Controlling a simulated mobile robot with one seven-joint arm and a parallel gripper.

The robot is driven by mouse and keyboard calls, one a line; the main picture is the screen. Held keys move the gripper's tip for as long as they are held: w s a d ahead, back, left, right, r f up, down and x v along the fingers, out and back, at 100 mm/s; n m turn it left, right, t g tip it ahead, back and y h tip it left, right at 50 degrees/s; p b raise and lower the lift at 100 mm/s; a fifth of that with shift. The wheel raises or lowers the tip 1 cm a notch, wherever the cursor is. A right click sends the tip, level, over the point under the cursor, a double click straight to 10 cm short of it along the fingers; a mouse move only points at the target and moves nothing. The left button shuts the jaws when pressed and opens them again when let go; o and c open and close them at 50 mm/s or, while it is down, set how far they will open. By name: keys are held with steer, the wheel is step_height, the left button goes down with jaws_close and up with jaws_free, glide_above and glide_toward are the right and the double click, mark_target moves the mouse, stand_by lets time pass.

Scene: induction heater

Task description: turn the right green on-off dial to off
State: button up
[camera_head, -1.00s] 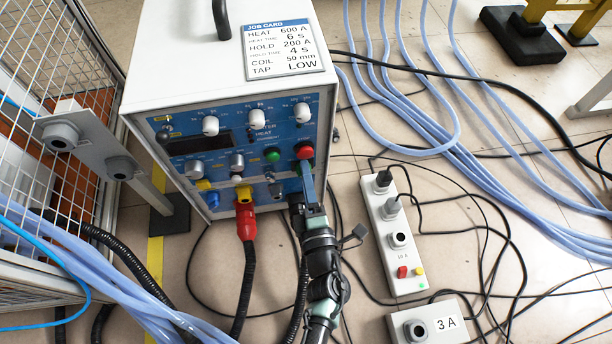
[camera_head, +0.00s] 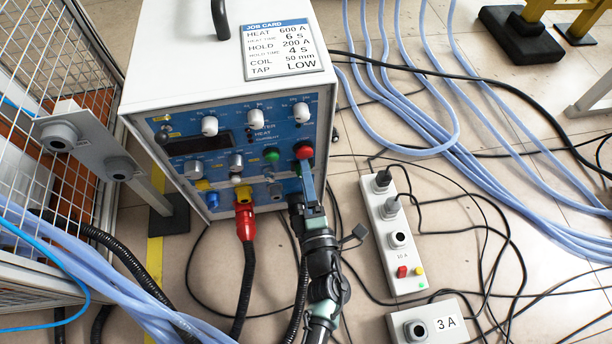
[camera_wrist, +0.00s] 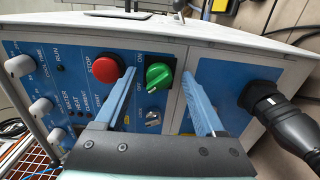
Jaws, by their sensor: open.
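The green dial (camera_wrist: 158,76) is on the blue panel in the wrist view, beside small ON and OFF lettering. Its raised ridge runs at a slant; I cannot tell surely which mark it points to. My gripper (camera_wrist: 159,72) is open, with one blue finger on each side of the dial and a visible gap to each. In the head view my gripper (camera_head: 307,177) reaches the lower right of the heater's front panel, and its fingers hide the dial.
A red STOP button (camera_wrist: 106,69) sits close beside one finger. A black plug and cable (camera_wrist: 285,113) stick out on the other side. A silver toggle (camera_wrist: 152,116) is near the dial. A power strip (camera_head: 396,236) lies on the floor to the right.

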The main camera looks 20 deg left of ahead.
steer(key=p+v, duration=0.5)
steer(key=v, duration=0.8)
steer(key=shift+w+r, duration=0.1)
steer(key=shift+w, duration=0.05)
